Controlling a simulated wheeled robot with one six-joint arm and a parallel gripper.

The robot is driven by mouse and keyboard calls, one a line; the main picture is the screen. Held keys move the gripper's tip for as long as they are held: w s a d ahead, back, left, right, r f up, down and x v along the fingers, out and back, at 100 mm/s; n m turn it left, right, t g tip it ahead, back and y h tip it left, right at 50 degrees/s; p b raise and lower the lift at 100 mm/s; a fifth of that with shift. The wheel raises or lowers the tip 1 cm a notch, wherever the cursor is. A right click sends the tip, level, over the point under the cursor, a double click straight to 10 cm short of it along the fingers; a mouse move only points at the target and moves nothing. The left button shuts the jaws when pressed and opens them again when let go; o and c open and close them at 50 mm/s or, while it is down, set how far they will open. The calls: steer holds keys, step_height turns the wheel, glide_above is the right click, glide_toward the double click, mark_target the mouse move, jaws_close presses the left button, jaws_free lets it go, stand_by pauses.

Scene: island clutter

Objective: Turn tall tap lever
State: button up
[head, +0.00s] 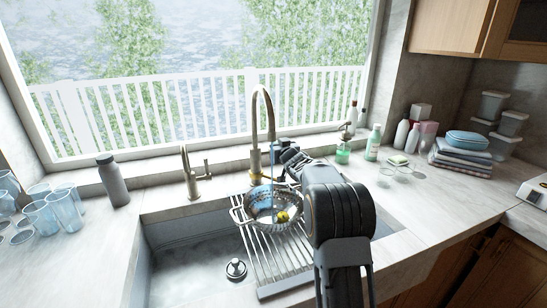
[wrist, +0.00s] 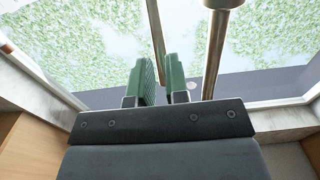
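The tall tap (head: 255,162) is a brass-coloured gooseneck behind the sink. A blue stream of water (head: 272,185) shows below its spout. My gripper (head: 284,150) is just right of the tap's body, close to it. The lever is hidden or too small to make out in the head view. In the wrist view my gripper (wrist: 162,80) has two green finger pads with a narrow gap between them. A thin brass-coloured bar (wrist: 157,35) runs down to that gap; I cannot tell whether the pads touch it. A thicker brass-coloured tube (wrist: 214,55), apparently the tap, stands right of the fingers.
A shorter tap (head: 190,175) stands to the left. A metal colander (head: 260,217) with something yellow inside sits on the drying rack (head: 283,262) over the sink (head: 185,262). A soap bottle (head: 343,150) and other bottles stand right of my gripper. A grey bottle (head: 113,182) stands left.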

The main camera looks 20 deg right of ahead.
steer(key=shift+s+f+b, duration=0.15)
steer(key=shift+f+b, duration=0.2)
steer(key=shift+b, duration=0.35)
steer(key=shift+r+t, duration=0.25)
steer(key=shift+t, duration=0.05)
steer(key=shift+f+b, duration=0.25)
steer(key=shift+b, duration=0.25)
steer(key=f+t+b, duration=0.1)
steer(key=b, duration=0.4)
steer(key=shift+s, duration=0.35)
steer(key=shift+r, duration=0.25)
steer(key=shift+c, duration=0.3)
jaws_close()
